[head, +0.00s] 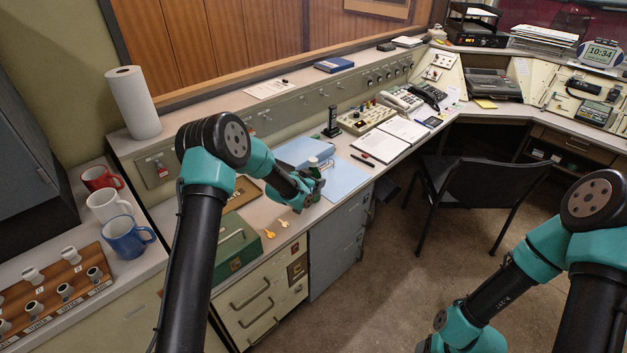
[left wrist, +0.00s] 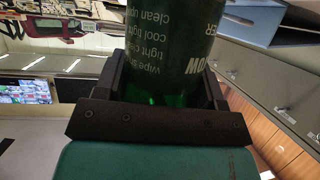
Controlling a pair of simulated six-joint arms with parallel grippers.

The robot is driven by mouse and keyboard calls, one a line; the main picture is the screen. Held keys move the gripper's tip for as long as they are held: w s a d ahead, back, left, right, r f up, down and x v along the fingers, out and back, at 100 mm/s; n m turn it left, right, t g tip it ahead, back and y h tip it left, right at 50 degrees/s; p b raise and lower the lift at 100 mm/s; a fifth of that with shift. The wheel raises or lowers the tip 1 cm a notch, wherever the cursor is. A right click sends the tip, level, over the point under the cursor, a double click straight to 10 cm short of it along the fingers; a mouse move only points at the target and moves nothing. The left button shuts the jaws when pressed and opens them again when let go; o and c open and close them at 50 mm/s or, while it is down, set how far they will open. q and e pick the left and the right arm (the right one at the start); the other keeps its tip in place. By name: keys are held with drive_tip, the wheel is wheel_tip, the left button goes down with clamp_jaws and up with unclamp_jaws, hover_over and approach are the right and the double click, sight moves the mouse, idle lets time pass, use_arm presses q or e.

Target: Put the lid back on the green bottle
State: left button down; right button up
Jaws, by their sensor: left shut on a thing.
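The green bottle (left wrist: 165,50) fills the middle of the left wrist view, with pale printed words on its side. My left gripper (left wrist: 165,95) is shut on it, with a dark finger at either side. In the head view my left gripper (head: 314,182) is over the front edge of the desk, beside the light blue sheet. The bottle is small and mostly hidden there. A small pale round thing (head: 312,161) shows just above the gripper; I cannot tell whether it is the lid. I cannot make out a separate lid elsewhere. My right gripper is out of view below the frame.
A blue folder (head: 304,151) and a light blue sheet (head: 346,179) lie by the left gripper. A green metal box (head: 237,248) and yellow-tagged keys (head: 276,228) are nearer. Mugs (head: 126,236) stand far left. A black chair (head: 480,185) stands before the desk.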

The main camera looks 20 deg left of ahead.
use_arm(q)
drive_tip(key=shift+c, duration=1)
unclamp_jaws()
drive_tip(key=shift+r, duration=0.15)
drive_tip(key=v, duration=1.2)
drive_tip(key=shift+s+d+f, duration=0.1)
drive_tip(key=shift+f, duration=0.1)
